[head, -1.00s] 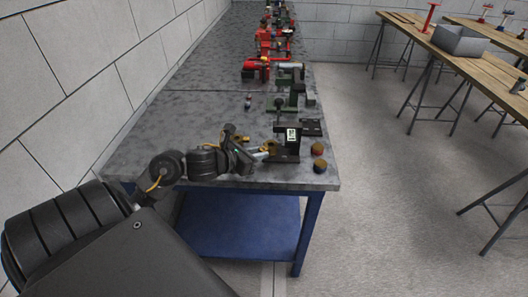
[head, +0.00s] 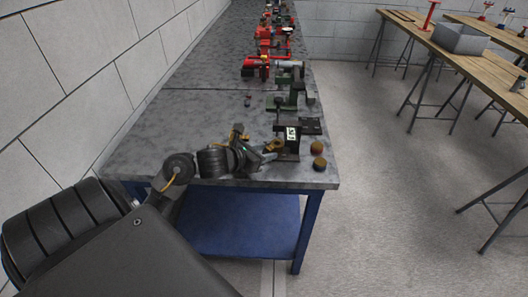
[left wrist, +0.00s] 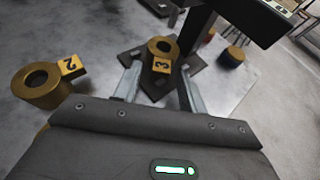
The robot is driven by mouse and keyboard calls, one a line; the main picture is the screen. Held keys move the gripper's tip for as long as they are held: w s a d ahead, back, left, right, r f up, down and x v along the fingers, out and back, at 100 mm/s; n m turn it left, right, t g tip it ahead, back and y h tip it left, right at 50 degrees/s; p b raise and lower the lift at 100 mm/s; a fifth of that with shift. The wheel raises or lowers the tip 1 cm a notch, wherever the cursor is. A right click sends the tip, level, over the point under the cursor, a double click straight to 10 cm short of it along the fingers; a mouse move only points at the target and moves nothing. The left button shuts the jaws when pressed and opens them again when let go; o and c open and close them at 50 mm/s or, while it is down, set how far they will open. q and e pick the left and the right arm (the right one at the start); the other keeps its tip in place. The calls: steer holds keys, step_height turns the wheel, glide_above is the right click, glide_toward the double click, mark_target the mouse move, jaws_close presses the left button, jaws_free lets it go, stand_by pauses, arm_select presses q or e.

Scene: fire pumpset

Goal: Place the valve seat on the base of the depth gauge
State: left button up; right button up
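A brass ring-shaped valve seat marked 3 (left wrist: 162,47) lies on the dark base plate (left wrist: 188,72) of the depth gauge in the left wrist view. The seat also shows in the head view (head: 277,145), beside the gauge's upright with its lit display (head: 291,134). My left gripper (left wrist: 156,76) is open, its two fingers apart, with the seat just beyond and between the tips. In the head view my left gripper (head: 268,152) is low over the table's near edge, touching or close to the base. My right gripper is not in view.
A second brass ring marked 2 (left wrist: 38,84) stands to the left in the left wrist view. Two small round caps (head: 318,156) sit at the table's right edge. Several tools stand farther back along the grey table (head: 175,120). The table's left side is mostly clear.

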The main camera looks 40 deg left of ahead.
arm_select(q)
steer(key=shift+r, duration=0.15)
steer(key=shift+s, duration=0.35)
steer(key=v, duration=1.1)
steer(key=shift+s+r, duration=0.1)
steer(key=shift+r, duration=0.05)
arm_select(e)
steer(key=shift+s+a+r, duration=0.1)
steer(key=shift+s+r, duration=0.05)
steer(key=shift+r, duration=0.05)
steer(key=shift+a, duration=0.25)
